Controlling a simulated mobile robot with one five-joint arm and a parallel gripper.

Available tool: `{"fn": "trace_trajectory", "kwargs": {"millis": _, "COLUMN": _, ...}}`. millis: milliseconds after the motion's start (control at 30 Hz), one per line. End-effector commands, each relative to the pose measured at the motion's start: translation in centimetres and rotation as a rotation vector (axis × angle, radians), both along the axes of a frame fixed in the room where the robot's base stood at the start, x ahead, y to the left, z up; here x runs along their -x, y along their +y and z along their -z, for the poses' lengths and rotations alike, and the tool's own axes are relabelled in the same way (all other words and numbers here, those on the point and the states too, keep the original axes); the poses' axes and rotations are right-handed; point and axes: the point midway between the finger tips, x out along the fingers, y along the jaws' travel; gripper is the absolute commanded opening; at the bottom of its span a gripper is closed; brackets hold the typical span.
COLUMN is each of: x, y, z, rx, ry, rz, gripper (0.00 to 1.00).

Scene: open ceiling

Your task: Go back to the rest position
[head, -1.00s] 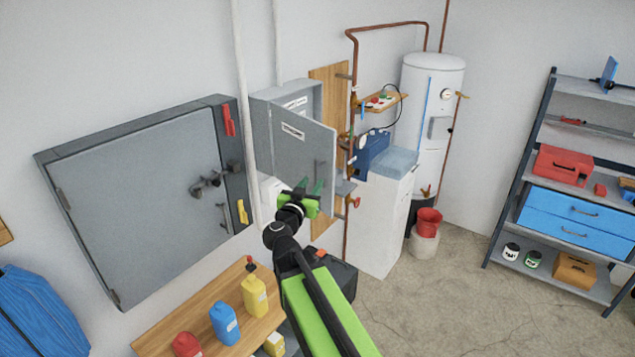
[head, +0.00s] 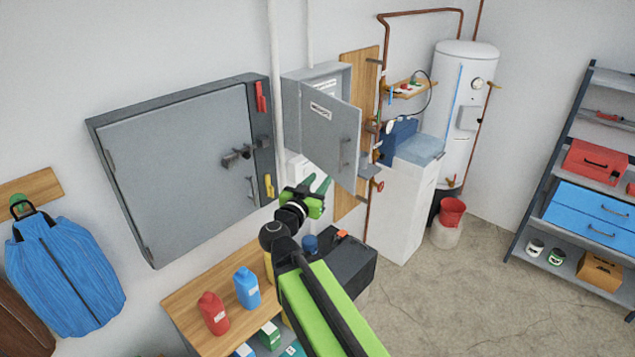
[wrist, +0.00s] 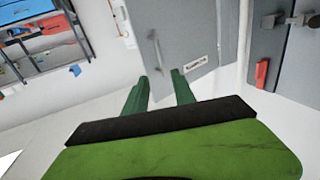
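My gripper (head: 316,184) is at the end of my green and black arm, in front of the wall below the small grey cabinet (head: 320,67). The cabinet's door (head: 333,130) stands ajar. In the wrist view my gripper's two green fingers (wrist: 160,92) are apart with nothing between them. The cabinet door (wrist: 180,35) shows beyond the fingertips, with its handle and white label. No held object is visible.
A large grey wall cabinet (head: 180,165) is shut, with red and yellow handles. A wooden bench (head: 200,300) with bottles stands below it. A white cabinet (head: 402,205), water heater (head: 465,110) and shelf (head: 590,180) stand right. Floor (head: 460,290) at the right is free.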

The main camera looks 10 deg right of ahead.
Motion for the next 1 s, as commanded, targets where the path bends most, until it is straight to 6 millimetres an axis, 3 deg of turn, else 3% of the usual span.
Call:
{"fn": "trace_trajectory", "kwargs": {"millis": 167, "x": 0.0, "y": -0.4, "z": 1.1, "rx": 0.000, "ry": 0.000, "rz": 0.006, "gripper": 0.32}}
{"fn": "trace_trajectory", "kwargs": {"millis": 333, "x": 0.1, "y": -4.1, "z": 5.2, "rx": 0.006, "ry": -0.002, "rz": 0.060, "gripper": 0.32}}
{"fn": "trace_trajectory", "kwargs": {"millis": 433, "x": -0.4, "y": -5.9, "z": 6.2, "rx": 0.094, "ry": -0.019, "rz": 0.050, "gripper": 0.32}}
{"fn": "trace_trajectory", "kwargs": {"millis": 533, "x": -2.4, "y": -4.9, "z": 6.5, "rx": 0.200, "ry": -0.052, "rz": -0.085, "gripper": 0.32}}
{"fn": "trace_trajectory", "kwargs": {"millis": 667, "x": -4.8, "y": -1.7, "z": 8.0, "rx": 0.276, "ry": -0.056, "rz": -0.315, "gripper": 0.32}}
{"fn": "trace_trajectory", "kwargs": {"millis": 767, "x": -6.1, "y": 1.6, "z": 11.2, "rx": 0.303, "ry": 0.001, "rz": -0.521, "gripper": 0.32}}
{"fn": "trace_trajectory", "kwargs": {"millis": 833, "x": -6.4, "y": 4.0, "z": 14.9, "rx": 0.298, "ry": 0.094, "rz": -0.678, "gripper": 0.32}}
{"fn": "trace_trajectory", "kwargs": {"millis": 933, "x": -5.1, "y": 6.6, "z": 22.2, "rx": 0.238, "ry": 0.323, "rz": -0.878, "gripper": 0.32}}
{"fn": "trace_trajectory", "kwargs": {"millis": 1000, "x": -2.8, "y": 7.2, "z": 27.7, "rx": 0.159, "ry": 0.537, "rz": -0.964, "gripper": 0.32}}
